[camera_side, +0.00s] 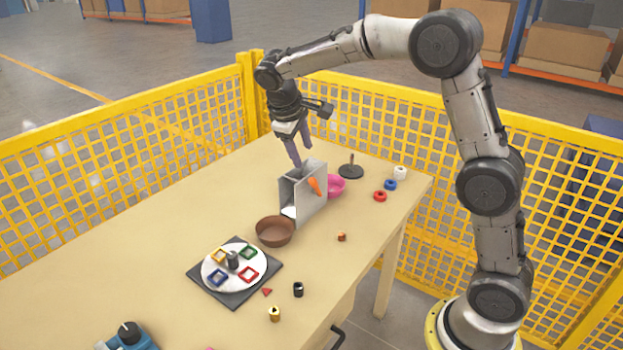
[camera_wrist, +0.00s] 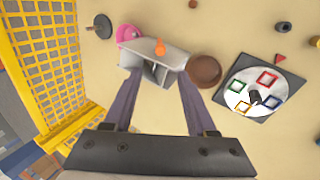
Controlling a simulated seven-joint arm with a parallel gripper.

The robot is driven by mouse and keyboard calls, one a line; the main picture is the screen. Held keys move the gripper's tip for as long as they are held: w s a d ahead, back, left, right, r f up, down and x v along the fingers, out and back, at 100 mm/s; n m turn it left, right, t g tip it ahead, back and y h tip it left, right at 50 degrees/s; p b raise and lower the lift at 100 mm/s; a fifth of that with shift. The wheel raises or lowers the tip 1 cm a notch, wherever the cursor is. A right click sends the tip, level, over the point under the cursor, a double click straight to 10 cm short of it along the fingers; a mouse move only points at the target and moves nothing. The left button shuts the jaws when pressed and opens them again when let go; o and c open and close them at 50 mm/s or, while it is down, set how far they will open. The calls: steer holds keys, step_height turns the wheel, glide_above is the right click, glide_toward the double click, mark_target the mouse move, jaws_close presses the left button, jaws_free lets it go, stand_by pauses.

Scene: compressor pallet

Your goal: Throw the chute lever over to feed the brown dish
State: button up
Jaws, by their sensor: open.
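The chute (camera_side: 291,196) is a grey open-fronted box standing on the table. Its orange lever (camera_side: 314,185) is on the side facing the side camera; it also shows in the wrist view (camera_wrist: 160,47). The brown dish (camera_side: 275,232) stands at the chute's left, and a pink dish (camera_side: 337,186) at its right; in the wrist view the brown dish (camera_wrist: 205,71) is right of the chute (camera_wrist: 172,56). My gripper (camera_side: 302,161) is open and empty, pointing down over the chute's far side. I cannot tell which dish the lever is set to.
A dark plate with a white disc (camera_side: 212,275) and coloured square frames lies in front. Several small rings (camera_side: 380,196), a dark post on a base (camera_side: 351,171), a copper piece (camera_side: 341,237) and a black cylinder (camera_side: 298,289) stand about. Yellow fencing (camera_side: 180,125) borders the table.

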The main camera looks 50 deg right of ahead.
mark_target(312, 180)
steer(key=x, duration=1.2)
steer(key=shift+c, duration=0.2)
jaws_close()
steer(key=shift+a, duration=0.1)
stand_by(0.9)
